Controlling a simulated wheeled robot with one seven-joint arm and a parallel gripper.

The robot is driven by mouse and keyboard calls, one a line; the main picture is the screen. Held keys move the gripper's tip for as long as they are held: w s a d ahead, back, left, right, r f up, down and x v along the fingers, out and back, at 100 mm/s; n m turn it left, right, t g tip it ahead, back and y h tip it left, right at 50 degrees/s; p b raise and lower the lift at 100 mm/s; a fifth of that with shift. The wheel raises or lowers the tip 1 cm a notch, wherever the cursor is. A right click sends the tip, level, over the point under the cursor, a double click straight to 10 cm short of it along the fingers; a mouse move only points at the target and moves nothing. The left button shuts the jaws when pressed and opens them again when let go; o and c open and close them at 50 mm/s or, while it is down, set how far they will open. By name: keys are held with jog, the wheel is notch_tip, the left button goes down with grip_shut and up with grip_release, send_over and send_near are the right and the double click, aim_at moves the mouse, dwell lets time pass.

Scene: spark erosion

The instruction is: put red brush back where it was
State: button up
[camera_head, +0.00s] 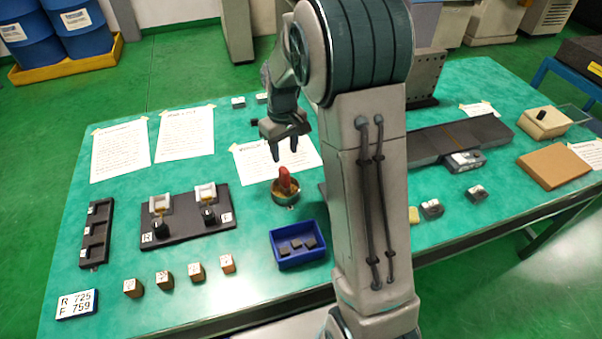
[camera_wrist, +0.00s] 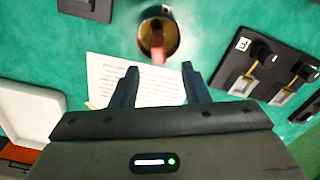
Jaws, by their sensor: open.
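The red brush (camera_head: 285,180) stands in a small round metal cup (camera_head: 286,197) near the middle of the table. In the wrist view the brush (camera_wrist: 157,50) shows inside the brass-coloured cup (camera_wrist: 172,28), beyond my fingertips. My gripper (camera_head: 287,152) is above the cup, fingers pointing down, a little apart from the brush. In the wrist view my gripper's two fingers (camera_wrist: 158,72) are spread with nothing between them. The lower part of the brush is hidden in the cup.
A blue bin (camera_head: 298,258) with dark pieces stands in front of the cup. A black board (camera_head: 187,232) with two fixtures lies to the left, with several small copper-coloured blocks (camera_head: 196,271) before it. Paper sheets (camera_head: 185,133) lie behind. Green table is clear around the cup.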

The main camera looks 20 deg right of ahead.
jog(key=s+r+m+t, duration=0.1)
jog(key=s+r, duration=0.4)
jog(key=s, duration=0.7)
jog(key=s+r+m+t, duration=0.2)
jog(key=s+r, duration=0.4)
jog(key=s, duration=0.6)
jog(key=shift+s+r+m, duration=0.25)
jog(key=shift+s+m, duration=0.15)
jog(key=shift+m, duration=0.2)
jog(key=shift+c, duration=0.5)
jog(key=shift+a, duration=0.2)
